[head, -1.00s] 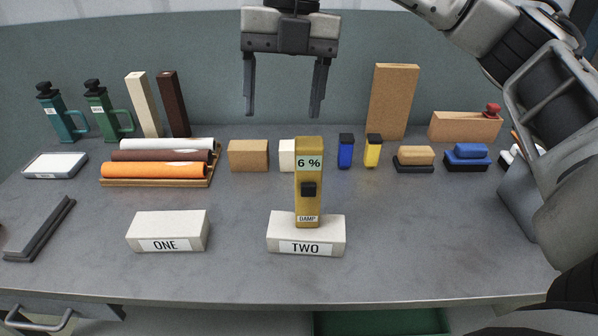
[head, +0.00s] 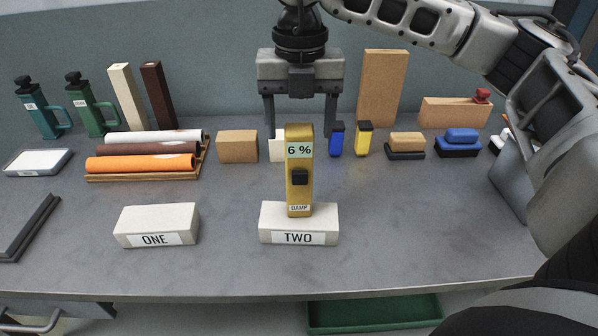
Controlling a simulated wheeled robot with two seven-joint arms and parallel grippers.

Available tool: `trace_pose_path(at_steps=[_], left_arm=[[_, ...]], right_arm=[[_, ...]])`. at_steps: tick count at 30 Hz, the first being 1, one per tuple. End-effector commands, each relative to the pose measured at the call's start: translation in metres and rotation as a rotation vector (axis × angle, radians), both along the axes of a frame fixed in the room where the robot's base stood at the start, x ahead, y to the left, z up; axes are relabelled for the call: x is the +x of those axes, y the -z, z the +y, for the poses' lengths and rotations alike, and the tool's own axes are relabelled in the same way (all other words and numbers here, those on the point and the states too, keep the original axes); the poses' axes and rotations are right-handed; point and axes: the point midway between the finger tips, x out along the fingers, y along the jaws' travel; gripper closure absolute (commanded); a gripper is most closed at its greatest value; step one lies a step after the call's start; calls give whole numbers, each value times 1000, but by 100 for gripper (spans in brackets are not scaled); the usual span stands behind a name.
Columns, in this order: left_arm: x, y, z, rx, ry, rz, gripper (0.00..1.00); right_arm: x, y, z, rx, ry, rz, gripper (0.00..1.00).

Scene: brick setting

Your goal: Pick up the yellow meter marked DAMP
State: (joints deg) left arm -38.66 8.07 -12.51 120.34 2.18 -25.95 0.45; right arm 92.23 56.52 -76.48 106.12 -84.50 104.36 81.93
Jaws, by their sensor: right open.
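The yellow meter (head: 300,198) stands upright on or against the white block labelled TWO (head: 270,221). Its display reads 6 % and a label at its foot reads DAMP. My right gripper (head: 301,134) is open, pointing down, with its two fingers apart on either side of the meter's top in the picture. The fingers show behind the meter and hold nothing. My left gripper is not in view.
A white block labelled ONE (head: 157,222) stands to the left. Behind are rolls on a wooden tray (head: 150,178), a tan block (head: 237,147), a blue item (head: 337,140) and a small yellow item (head: 364,139). The front of the grey bench (head: 400,235) is clear at right.

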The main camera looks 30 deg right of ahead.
Motion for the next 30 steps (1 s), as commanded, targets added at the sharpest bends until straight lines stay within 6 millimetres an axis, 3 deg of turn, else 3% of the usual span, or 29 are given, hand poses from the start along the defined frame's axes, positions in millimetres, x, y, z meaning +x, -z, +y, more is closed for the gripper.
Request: trace_pose_path(at_steps=[7,16,24,30], left_arm=[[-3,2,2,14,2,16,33],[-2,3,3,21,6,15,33],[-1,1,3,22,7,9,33],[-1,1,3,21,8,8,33]], right_arm=[[1,36,0,0,1,4,33],[1,43,0,1,0,1,33],[2,42,1,1,0,0,100],[2,41,1,1,0,0,100]])
